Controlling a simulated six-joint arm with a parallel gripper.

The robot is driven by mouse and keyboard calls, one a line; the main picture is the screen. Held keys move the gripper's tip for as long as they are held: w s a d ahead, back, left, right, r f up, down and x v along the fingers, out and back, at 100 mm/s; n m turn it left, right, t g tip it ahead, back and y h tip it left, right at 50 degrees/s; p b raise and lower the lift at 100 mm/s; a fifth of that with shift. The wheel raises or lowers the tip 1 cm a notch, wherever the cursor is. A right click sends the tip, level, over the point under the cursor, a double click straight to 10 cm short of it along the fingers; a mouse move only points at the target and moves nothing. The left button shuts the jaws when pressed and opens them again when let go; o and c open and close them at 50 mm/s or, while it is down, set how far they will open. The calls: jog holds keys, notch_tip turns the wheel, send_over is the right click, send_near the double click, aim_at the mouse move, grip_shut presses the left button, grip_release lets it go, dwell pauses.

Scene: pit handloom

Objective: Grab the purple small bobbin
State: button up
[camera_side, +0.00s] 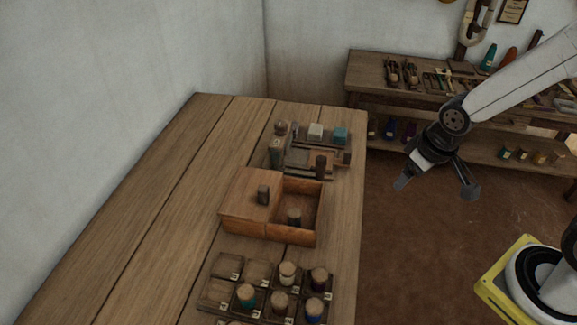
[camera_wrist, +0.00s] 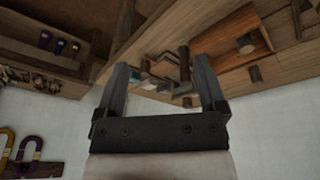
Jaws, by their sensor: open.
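Several small bobbins with pale wooden tops stand in a numbered rack (camera_side: 222,288) at the near end of the wooden table in the side view. The one at the rack's right, behind the blue bobbin (camera_side: 314,309), has a dark purple-looking body; I take it as the purple small bobbin (camera_side: 319,279). My gripper (camera_side: 436,187) is open and empty, in the air right of the table, well apart from the rack. Its two fingers also show spread in the wrist view (camera_wrist: 162,72), where I cannot make out the purple bobbin.
A wooden box (camera_side: 247,200) with an open compartment stands mid-table, with a bobbin (camera_side: 294,216) inside. Behind it is a tray of small items (camera_side: 308,158). A shelf unit (camera_side: 420,101) stands at the back wall. The table's left side is clear.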

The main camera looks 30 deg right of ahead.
jog(key=n+g+y, duration=0.3)
jog(key=n+y, duration=0.2)
jog(key=n, duration=1.2)
send_over(322, 272)
jog(key=d, duration=0.2)
notch_tip(322, 272, down, 8)
jog(key=f, duration=0.1)
jog(key=shift+d+r, duration=0.2)
jog(key=shift+x, duration=1.25)
jog(key=shift+f, duration=0.15)
